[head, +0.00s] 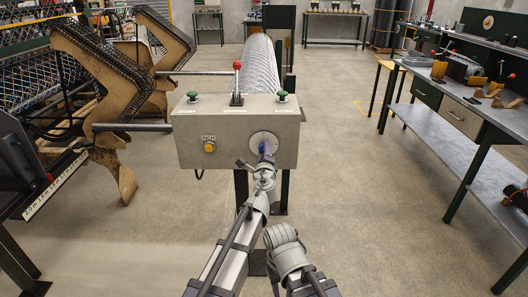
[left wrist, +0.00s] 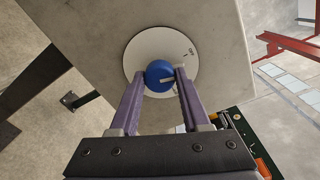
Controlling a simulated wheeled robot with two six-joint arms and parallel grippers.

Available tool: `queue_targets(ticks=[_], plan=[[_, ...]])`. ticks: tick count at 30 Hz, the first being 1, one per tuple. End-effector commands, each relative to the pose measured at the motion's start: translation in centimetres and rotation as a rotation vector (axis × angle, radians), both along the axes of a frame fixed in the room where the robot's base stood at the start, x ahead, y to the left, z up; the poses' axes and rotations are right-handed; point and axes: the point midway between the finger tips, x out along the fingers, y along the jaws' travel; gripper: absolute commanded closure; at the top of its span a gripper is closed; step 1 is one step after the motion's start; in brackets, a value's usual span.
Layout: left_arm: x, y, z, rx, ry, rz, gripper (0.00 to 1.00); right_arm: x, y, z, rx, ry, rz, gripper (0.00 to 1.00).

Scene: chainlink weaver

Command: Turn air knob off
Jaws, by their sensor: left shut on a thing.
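The air knob (left wrist: 158,76) is round and blue with a pale pointer mark, set on a white round dial plate (left wrist: 142,48) on the grey control box. In the left wrist view, my left gripper (left wrist: 160,78) has its two purple fingers closed on the knob's sides. In the head view, my left gripper (head: 265,160) reaches the white dial (head: 258,139) at the box's lower right and hides most of the knob. My right arm shows at the bottom of the head view, but its fingertips cannot be made out.
The control box (head: 222,122) also carries a red-topped lever (head: 237,75), two green buttons (head: 192,96) and a yellow button (head: 209,147). The weaving machine (head: 60,75) stands at left. A workbench (head: 455,120) stands at right, with clear floor between.

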Motion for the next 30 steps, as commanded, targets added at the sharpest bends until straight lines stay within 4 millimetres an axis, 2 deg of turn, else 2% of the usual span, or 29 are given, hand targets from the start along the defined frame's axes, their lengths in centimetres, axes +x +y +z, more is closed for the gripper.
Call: queue_targets(ticks=[12, 30], plan=[[-0.09, 0.1, -0.04, -0.23, 0.001, 0.002, 1.0, 0.0, 0.0, 0.01, 0.0, 0.0, 0.0, 0.5], [-0.1, 0.11, -0.04, -0.287, 0.001, 0.002, 1.0, 0.0, 0.0, 0.02, 0.0, 0.0, 0.0, 0.5]])
